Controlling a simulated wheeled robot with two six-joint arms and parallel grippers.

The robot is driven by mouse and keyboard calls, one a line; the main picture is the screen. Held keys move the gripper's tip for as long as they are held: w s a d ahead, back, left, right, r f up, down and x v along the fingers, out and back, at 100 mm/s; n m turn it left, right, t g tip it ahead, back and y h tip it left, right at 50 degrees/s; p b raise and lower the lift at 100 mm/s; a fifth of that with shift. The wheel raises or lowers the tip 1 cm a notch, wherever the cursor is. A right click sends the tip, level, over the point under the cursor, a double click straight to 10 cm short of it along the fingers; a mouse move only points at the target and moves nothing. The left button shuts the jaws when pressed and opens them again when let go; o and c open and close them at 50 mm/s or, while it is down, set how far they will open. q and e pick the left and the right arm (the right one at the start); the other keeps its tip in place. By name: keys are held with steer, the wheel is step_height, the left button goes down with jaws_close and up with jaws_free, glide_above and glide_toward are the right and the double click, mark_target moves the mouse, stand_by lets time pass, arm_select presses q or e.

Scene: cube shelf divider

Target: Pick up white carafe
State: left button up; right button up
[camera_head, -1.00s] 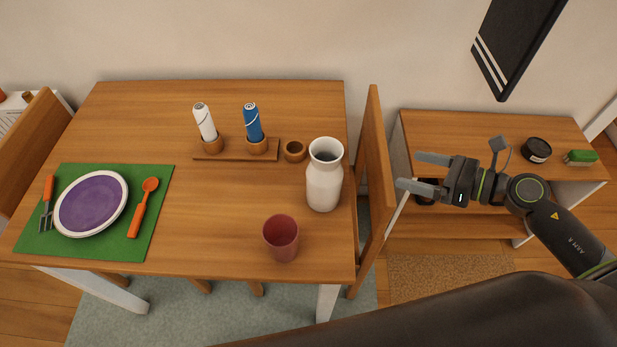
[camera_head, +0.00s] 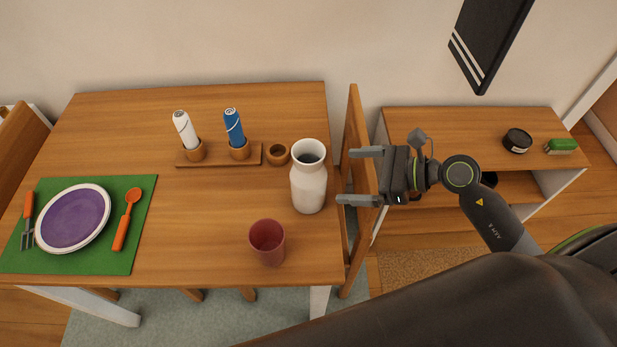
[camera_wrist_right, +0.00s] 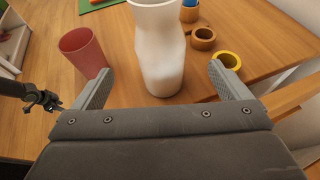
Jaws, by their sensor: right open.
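The white carafe (camera_head: 309,180) stands upright near the right edge of the wooden table (camera_head: 215,215). My right gripper (camera_head: 345,177) is open and points left at the carafe from just right of it, over the chair back. In the right wrist view the carafe (camera_wrist_right: 160,50) stands ahead between the spread fingers of the right gripper (camera_wrist_right: 160,85). The fingers look empty, with the carafe beyond their tips.
A red cup (camera_head: 268,241) stands in front and left of the carafe. A wooden rack (camera_head: 220,155) holds a white and a blue can, with an empty wooden ring (camera_head: 277,154) beside it. A chair back (camera_head: 357,185) rises at the table's right edge. A green mat (camera_head: 120,255) lies left.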

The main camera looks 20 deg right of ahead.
mark_target(326, 175)
steer(key=p+x, duration=0.1)
steer(key=x, duration=0.5)
steer(key=shift+w+a, duration=0.25)
steer(key=shift+a, duration=0.05)
steer(key=p+x, duration=0.1)
steer(key=x, duration=0.2)
steer(key=shift+w+a+f, duration=0.25)
steer(key=shift+a+f, duration=0.05)
steer(key=shift+a, duration=0.05)
steer(key=shift+r, duration=0.1)
steer(key=c, duration=1.6)
